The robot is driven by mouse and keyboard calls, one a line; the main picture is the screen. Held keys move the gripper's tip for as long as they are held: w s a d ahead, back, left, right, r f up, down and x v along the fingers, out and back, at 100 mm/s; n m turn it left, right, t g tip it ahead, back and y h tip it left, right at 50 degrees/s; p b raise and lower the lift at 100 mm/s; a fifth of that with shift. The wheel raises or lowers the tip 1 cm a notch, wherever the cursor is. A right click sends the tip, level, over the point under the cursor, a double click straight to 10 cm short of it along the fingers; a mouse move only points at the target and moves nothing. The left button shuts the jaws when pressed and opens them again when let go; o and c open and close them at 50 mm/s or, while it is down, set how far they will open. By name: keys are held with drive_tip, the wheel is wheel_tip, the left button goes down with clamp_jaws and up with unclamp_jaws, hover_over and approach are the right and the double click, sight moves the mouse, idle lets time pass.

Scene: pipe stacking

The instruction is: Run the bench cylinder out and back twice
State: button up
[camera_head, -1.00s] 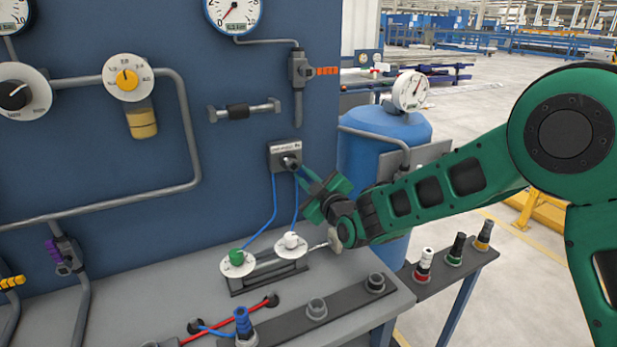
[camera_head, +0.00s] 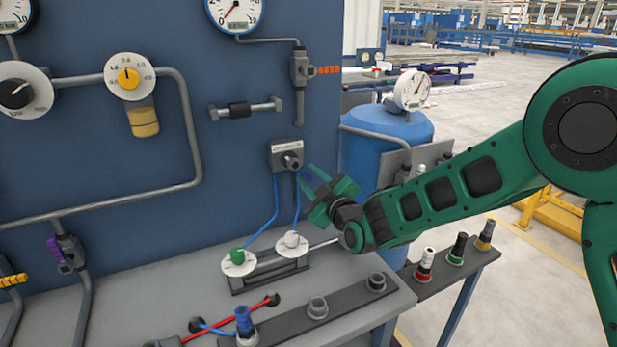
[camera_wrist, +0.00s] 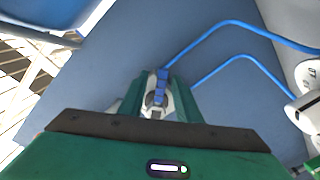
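The bench cylinder (camera_head: 274,268) lies on the bench top below the blue panel. A green-capped fitting (camera_head: 237,256) stands at its left end and a white-capped one (camera_head: 291,239) at its right. A thin rod (camera_head: 322,243) shows to the right of it, its far end hidden behind my arm. Two blue hoses (camera_head: 276,205) run down from a dark valve (camera_head: 286,155) with a round grey knob on the panel. My gripper (camera_head: 309,188) is open, just right of and below the valve, apart from it. In the wrist view a grey and blue part (camera_wrist: 158,95) shows between the fingers.
A dark rail (camera_head: 330,314) with several sockets and a blue plug (camera_head: 243,322) lies along the bench front. A side shelf (camera_head: 452,268) holds red, green and yellow-banded plugs. A blue tank (camera_head: 385,140) with a gauge stands behind my arm.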

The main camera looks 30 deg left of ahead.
drive_tip(key=v, duration=0.9)
drive_tip(key=shift+w, duration=0.15)
drive_tip(key=shift+d, duration=0.1)
